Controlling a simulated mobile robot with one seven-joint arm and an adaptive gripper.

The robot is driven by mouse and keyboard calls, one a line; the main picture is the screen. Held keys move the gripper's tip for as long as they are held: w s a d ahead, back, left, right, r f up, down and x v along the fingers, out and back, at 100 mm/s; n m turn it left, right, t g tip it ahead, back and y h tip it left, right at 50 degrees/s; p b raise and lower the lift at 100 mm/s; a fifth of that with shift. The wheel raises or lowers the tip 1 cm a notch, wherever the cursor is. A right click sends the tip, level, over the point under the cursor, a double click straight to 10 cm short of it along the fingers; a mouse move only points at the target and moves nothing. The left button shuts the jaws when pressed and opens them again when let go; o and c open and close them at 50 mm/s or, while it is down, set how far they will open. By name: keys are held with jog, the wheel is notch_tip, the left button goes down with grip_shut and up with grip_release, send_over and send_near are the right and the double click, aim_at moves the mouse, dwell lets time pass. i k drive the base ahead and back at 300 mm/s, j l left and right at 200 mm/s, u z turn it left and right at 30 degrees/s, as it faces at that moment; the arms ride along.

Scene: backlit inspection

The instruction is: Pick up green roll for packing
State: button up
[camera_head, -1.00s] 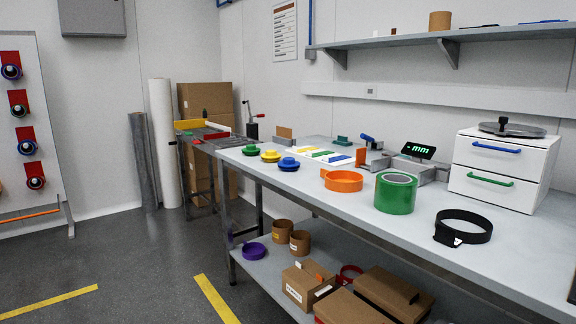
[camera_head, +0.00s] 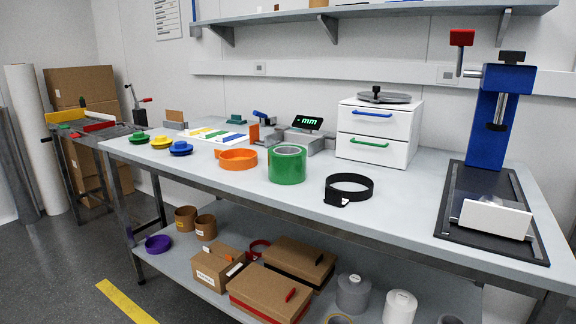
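The green roll (camera_head: 287,170) stands upright on the grey workbench (camera_head: 225,187), near its front edge and about the middle of the view. Its top shows a grey inner ring. An orange ring (camera_head: 236,165) lies to its left, apart from it, and a black strap loop (camera_head: 349,184) lies to its right. My gripper is not in view, and nothing is seen touching the roll.
A white two-drawer cabinet (camera_head: 376,133) stands behind the roll, with a blue press (camera_head: 492,115) farther right. A measuring device with a lit display (camera_head: 307,122) is behind. Bare benchtop lies in front of the roll.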

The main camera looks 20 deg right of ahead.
aim_at(287, 163)
jog(key=z, duration=1.3)
jog(key=j+z, duration=0.2)
jog(key=z, duration=0.25)
jog(key=i+j+z, duration=0.1)
jog(key=j+z, duration=0.45)
jog(key=z, duration=0.3)
jog(key=j+z, duration=0.25)
jog(key=k+j+z, duration=0.15)
jog(key=j+z, duration=0.15)
jog(key=k+j+z, duration=0.1)
jog(key=j+z, duration=0.15)
jog(key=j, duration=0.2)
jog(key=k+j, duration=0.15)
jog(key=j, duration=0.2)
jog(key=k+j+z, duration=0.15)
jog(key=j, duration=0.2)
jog(key=k+j, duration=0.35)
jog(key=j, duration=0.25)
jog(key=k+j, duration=0.1)
jog(key=j, duration=0.2)
jog(key=k+j, duration=0.1)
jog(key=j, duration=1.35)
jog(key=z, duration=0.05)
